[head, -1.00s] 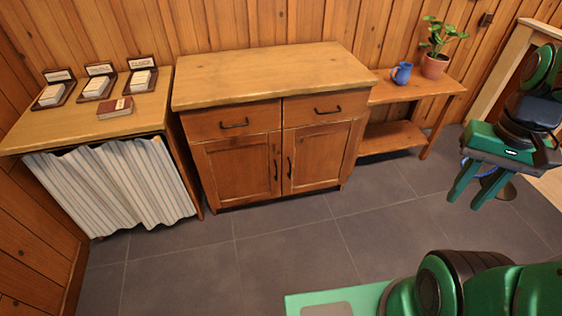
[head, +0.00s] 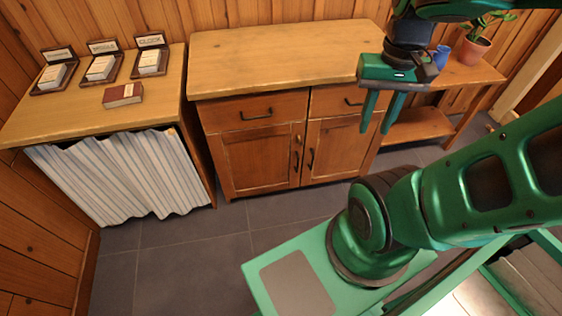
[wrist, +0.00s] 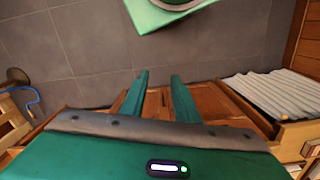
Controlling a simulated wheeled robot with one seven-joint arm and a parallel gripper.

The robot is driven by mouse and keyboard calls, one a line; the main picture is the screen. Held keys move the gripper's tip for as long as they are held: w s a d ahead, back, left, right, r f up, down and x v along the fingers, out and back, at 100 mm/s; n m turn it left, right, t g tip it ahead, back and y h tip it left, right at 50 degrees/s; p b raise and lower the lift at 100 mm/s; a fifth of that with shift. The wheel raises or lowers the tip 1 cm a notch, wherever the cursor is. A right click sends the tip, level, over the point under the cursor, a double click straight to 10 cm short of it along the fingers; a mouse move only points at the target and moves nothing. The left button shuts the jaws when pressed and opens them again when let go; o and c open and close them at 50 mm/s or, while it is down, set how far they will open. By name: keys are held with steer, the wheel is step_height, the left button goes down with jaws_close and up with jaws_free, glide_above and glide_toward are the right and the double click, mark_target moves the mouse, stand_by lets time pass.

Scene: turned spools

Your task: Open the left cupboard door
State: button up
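The wooden cupboard (head: 290,84) stands against the wall with two drawers above two doors. The left cupboard door (head: 250,160) is shut. Its dark upright handle (head: 297,160) is on its right edge, close to the handle (head: 311,158) of the right door (head: 337,150), which is also shut. My gripper (head: 375,131) points down in front of the cupboard's right end, to the right of the left door's handle. Its two green fingers are apart with nothing between them. The fingers also show in the wrist view (wrist: 159,76), with the cupboard partly hidden behind the gripper body.
A table with a striped curtain (head: 120,175) stands left of the cupboard, bearing card boxes and a red book (head: 122,95). A low bench (head: 465,76) on the right holds a blue mug (head: 441,57) and a potted plant (head: 475,50). Tiled floor before the cupboard is clear.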

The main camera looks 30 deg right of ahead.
steer(key=shift+d, duration=0.2)
steer(key=t+h, duration=0.2)
steer(key=t, duration=0.2)
glide_above(298, 163)
steer(key=s+a, duration=0.2)
steer(key=s, duration=0.1)
step_height(298, 163, down, 50)
steer(key=r, duration=0.1)
steer(key=shift+n, duration=0.4)
steer(key=x, duration=1)
steer(key=shift+w+d+f, duration=0.1)
steer(key=shift+d+f, duration=0.15)
steer(key=shift+f, duration=0.1)
